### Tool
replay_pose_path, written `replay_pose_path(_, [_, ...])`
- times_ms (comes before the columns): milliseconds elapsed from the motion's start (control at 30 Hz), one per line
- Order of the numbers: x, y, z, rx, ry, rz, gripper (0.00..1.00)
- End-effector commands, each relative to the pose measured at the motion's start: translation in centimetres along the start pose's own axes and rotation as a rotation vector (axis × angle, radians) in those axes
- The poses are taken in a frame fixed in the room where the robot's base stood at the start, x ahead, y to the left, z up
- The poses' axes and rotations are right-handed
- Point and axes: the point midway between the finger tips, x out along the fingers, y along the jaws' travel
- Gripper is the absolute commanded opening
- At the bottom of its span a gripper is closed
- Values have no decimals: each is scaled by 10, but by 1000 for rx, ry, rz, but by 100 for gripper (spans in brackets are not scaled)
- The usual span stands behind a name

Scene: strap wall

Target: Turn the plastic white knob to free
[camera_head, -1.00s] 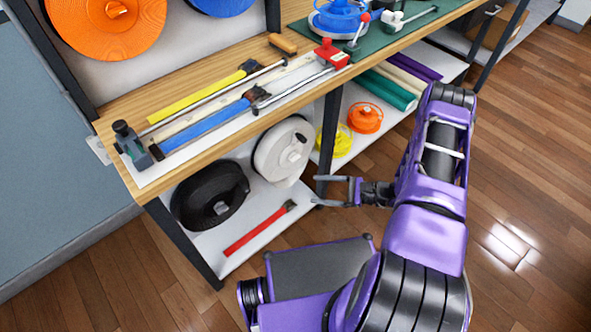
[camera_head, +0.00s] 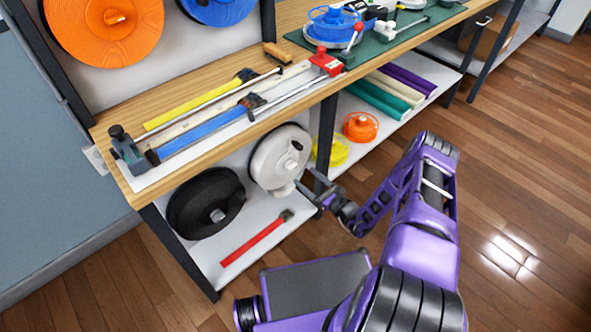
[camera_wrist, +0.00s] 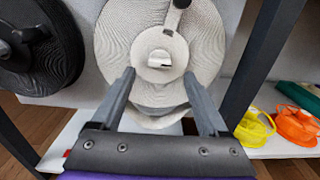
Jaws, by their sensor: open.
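The white strap reel (camera_head: 281,160) stands upright on the lower shelf against the back panel. Its white knob (camera_wrist: 160,59) sits at the reel's centre in the wrist view, and it also shows in the head view (camera_head: 290,165). My gripper (camera_wrist: 158,82) is open and empty. In the wrist view its two fingers point at the reel, one on each side below the knob, with the knob centred between them. In the head view my gripper (camera_head: 307,191) is at the reel's lower right. I cannot tell how far the fingertips are from the reel.
A dark shelf post (camera_head: 327,135) stands close to the right of the reel. A black reel (camera_head: 206,203) is to the left. A red-handled tool (camera_head: 256,239) lies in front on the lower shelf (camera_head: 217,255). Yellow and orange reels (camera_wrist: 297,124) sit right of the post.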

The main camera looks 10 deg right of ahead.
Motion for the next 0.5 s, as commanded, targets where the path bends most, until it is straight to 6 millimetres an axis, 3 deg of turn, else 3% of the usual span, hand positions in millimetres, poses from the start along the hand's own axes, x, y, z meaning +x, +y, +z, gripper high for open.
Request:
replay_pose_path(200, [42, 1, 0, -2, -2, 3, 78])
replay_pose_path(500, [64, 0, 0, 0, 0, 0, 78])
